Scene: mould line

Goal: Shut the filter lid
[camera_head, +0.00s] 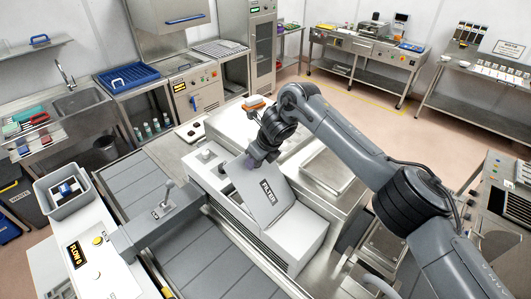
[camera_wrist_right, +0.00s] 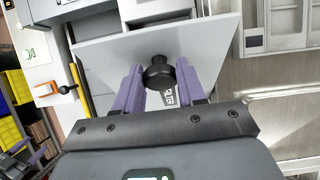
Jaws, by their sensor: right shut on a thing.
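The filter lid (camera_head: 256,196) is a grey panel with a FILTER label, on the box-shaped filter housing (camera_head: 299,236) near the middle of the head view. It stands tilted, raised at its far side, so it is partly open. My right gripper (camera_head: 254,162) is at the lid's upper edge. In the right wrist view, the purple fingers of my right gripper (camera_wrist_right: 160,85) are shut on a black round knob (camera_wrist_right: 160,72) on the lid (camera_wrist_right: 212,40). The lid's hinge is not clear to see.
A conveyor (camera_head: 150,181) with grey slats runs left of the housing. A grey arm-like unit with a lever (camera_head: 163,204) spans it. A grey bin (camera_head: 66,192) and a control panel (camera_head: 92,257) stand at the left. Steel benches line the back.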

